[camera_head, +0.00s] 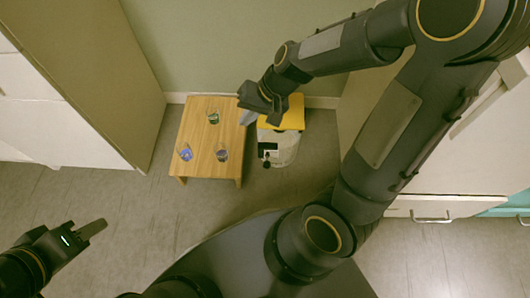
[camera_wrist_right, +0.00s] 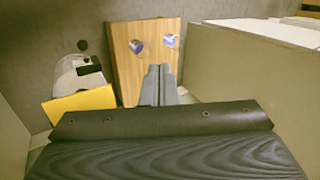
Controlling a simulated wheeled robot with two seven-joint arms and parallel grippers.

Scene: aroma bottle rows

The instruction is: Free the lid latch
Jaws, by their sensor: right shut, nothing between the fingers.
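A white bin (camera_head: 285,150) with a yellow lid (camera_head: 292,112) stands on the floor at the right of a low wooden table. A dark panel (camera_head: 268,149) and a small black knob-like part are on its front; I cannot tell which part is the latch. My right gripper (camera_head: 248,117) is shut and empty, above the gap between the table and the yellow lid. In the right wrist view its fingertips (camera_wrist_right: 159,72) are together over the table, with the yellow lid (camera_wrist_right: 80,104) to their left. My left gripper (camera_head: 101,226) is over the floor at lower left, its opening unclear.
The wooden table (camera_head: 203,136) carries a green bottle (camera_head: 213,118), a blue-purple bottle (camera_head: 185,153) and a dark bottle (camera_head: 222,155). A wall is behind the table. Cabinets stand at left and right, the right one with drawers (camera_head: 435,208). The floor in front is clear.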

